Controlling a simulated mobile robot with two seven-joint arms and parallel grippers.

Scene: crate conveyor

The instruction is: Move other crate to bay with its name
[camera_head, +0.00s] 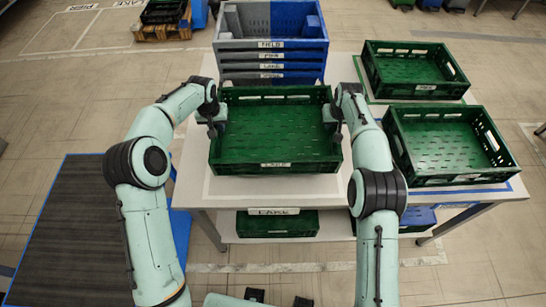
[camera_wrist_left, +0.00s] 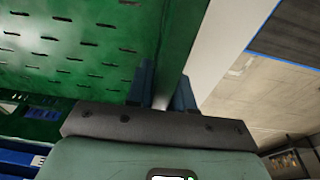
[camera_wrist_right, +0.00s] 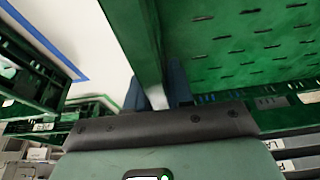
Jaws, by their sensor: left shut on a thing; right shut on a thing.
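A green crate (camera_head: 275,155) is at the middle front of the table, empty, with a small name label on its front wall that looks like LAKE. My left gripper (camera_head: 215,125) is shut on its left side wall, and the wall shows between the fingers in the left wrist view (camera_wrist_left: 170,100). My right gripper (camera_head: 340,127) is shut on its right side wall, also seen in the right wrist view (camera_wrist_right: 155,95). I cannot tell whether the crate rests on the table or is slightly raised. Floor bays at the upper left read PIER (camera_head: 95,10) and LAKE (camera_head: 128,3).
A stack of grey and blue crates (camera_head: 272,60) with several labels stands just behind the held crate. Two green crates (camera_head: 418,85) (camera_head: 415,165) sit on the right of the table (camera_head: 240,190). Another green crate (camera_head: 277,225) is below.

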